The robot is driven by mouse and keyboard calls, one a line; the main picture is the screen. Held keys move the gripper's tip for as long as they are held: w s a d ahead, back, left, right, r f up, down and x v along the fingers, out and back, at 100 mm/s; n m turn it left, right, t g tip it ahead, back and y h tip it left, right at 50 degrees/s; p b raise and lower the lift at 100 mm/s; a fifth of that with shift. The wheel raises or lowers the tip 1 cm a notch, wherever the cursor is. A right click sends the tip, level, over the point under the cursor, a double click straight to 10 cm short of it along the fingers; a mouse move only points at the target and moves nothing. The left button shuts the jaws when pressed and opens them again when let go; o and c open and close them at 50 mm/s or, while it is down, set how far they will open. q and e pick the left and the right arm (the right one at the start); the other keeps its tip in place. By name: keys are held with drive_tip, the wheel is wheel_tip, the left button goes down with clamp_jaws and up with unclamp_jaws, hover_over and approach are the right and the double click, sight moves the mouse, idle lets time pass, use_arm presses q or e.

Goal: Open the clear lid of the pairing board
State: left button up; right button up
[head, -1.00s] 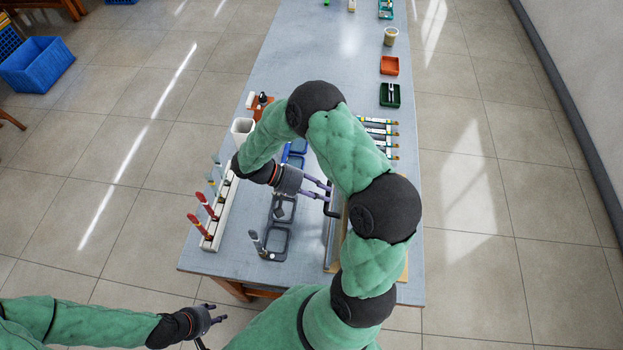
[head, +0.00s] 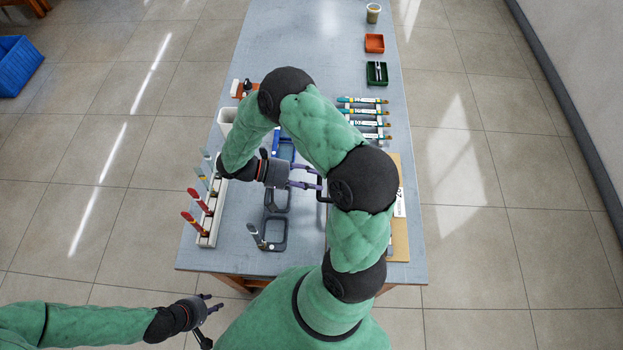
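The pairing board (head: 399,240) is a tan board at the right of the table's near end, mostly hidden behind my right arm. A white label with dark print shows on it. A black handle (head: 321,197) sticks out at its left side. The clear lid itself cannot be made out. My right gripper (head: 319,180) points right with its two fingers apart, their tips at the handle. Whether they touch it is unclear. My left gripper (head: 214,302) is empty with its fingers apart, over the floor in front of the table's near left corner.
A white rack (head: 209,222) with red and grey tools stands at the left edge. Dark trays (head: 272,233) lie left of the board, close to my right gripper. Several colourful strips (head: 363,112), a green tray (head: 377,74) and an orange tray (head: 374,43) lie behind.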

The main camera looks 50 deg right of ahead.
drive_tip(key=shift+r, duration=0.1)
wheel_tip(320, 180, up, 10)
idle(0.7)
idle(0.5)
